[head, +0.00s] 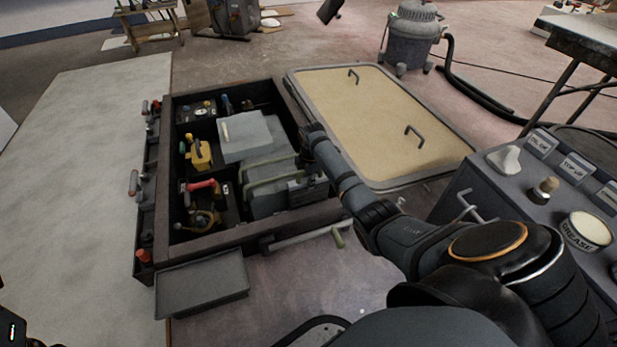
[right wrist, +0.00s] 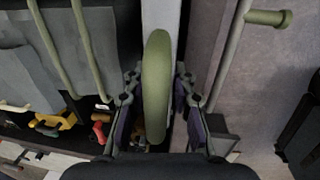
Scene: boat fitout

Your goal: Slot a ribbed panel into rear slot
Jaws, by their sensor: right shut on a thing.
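My right gripper (head: 308,182) reaches down at the right inner side of an open dark-framed compartment (head: 165,215). In the right wrist view its fingers (right wrist: 158,80) are shut on either side of a thick green handle (right wrist: 157,55). The handle seems to belong to a ribbed panel, whose body is mostly hidden below the gripper. Grey panels (head: 270,182) with green bar handles stand beside it in the compartment. The rear slot cannot be made out clearly.
A yellow pump (head: 199,153) and a red-handled valve (head: 203,187) sit in the compartment's left part. A pale sheet (head: 243,136) lies behind the panels. A tan hatch lid (head: 375,115) lies at the right. A control box (head: 520,190) stands right of my arm.

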